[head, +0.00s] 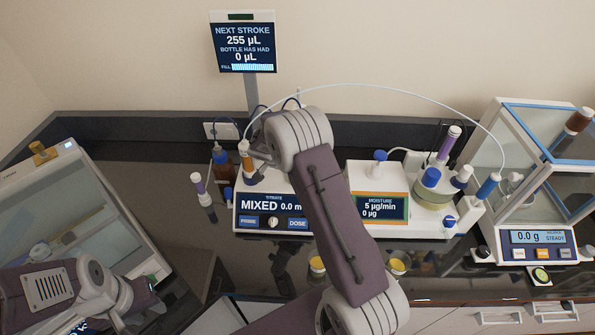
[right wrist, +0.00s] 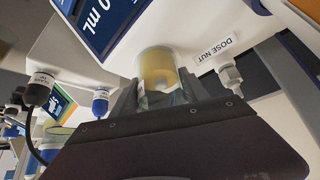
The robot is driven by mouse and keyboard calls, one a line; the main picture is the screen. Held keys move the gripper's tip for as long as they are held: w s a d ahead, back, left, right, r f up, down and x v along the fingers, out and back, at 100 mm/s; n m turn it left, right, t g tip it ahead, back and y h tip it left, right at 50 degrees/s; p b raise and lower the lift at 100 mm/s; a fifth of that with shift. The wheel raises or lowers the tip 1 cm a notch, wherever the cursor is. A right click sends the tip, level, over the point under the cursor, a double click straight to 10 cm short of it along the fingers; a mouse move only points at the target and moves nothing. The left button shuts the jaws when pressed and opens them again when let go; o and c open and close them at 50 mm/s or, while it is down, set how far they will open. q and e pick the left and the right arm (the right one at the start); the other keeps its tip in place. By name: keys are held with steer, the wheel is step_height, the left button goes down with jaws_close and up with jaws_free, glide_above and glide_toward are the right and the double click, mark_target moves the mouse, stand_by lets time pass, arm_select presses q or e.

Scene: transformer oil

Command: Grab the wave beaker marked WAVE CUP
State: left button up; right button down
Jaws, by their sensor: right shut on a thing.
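My right gripper (right wrist: 165,97) is shut on a clear cylindrical vessel (right wrist: 157,70) with yellowish contents, close to a white housing labelled DOSE NUT. No WAVE CUP marking is legible on it, so I cannot tell whether it is the wave beaker. In the head view my right arm crosses the middle of the bench and I cannot make out its fingers. My left gripper (head: 143,298) is at the lower left, and its finger opening is unclear. Two small yellow-topped cups (head: 317,266) (head: 397,266) stand at the bench front, partly beside my right arm.
The titrator panel (head: 271,206) reads MIXED, with a moisture unit (head: 381,207) to its right. A balance (head: 541,239) with a glass enclosure stands at far right. A glass-fronted cabinet (head: 60,190) stands at left. A display (head: 243,45) rises behind.

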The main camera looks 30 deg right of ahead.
steer(key=s+a+b, duration=0.3)
steer(key=a, duration=0.4)
steer(key=s+a+b, duration=0.3)
steer(key=s+a, duration=0.1)
steer(key=a, duration=0.4)
